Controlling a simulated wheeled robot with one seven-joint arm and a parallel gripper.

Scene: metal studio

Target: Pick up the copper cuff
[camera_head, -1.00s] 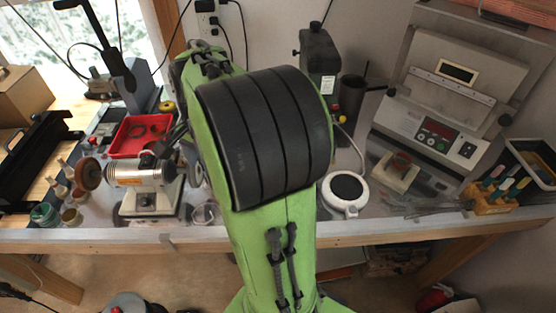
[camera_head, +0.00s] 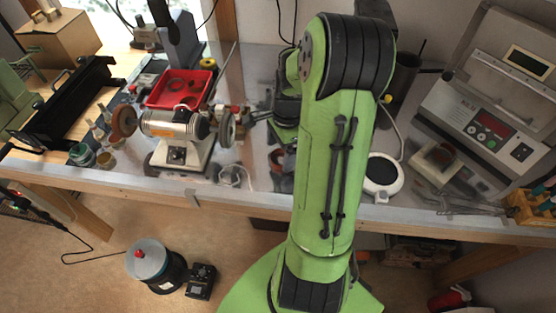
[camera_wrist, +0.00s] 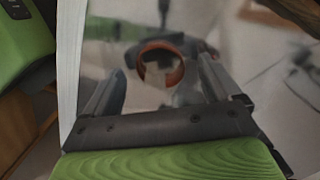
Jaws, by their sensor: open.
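The copper cuff (camera_wrist: 141,62) shows in the wrist view as an orange-brown ring on a shiny grey surface. It appears between and just beyond the fingertips of my gripper (camera_wrist: 162,68). The two fingers are spread apart and nothing is held between them. I cannot tell how high the fingertips are above the surface. In the head view my gripper (camera_head: 262,117) is partly visible left of my green arm, over the workbench (camera_head: 240,202).
A grinder (camera_head: 170,125) and a red tray (camera_head: 190,84) with rings stand left of my gripper. A round white device (camera_head: 382,172) and a grey furnace (camera_head: 490,125) are to the right. The bench's wooden front edge runs across the picture.

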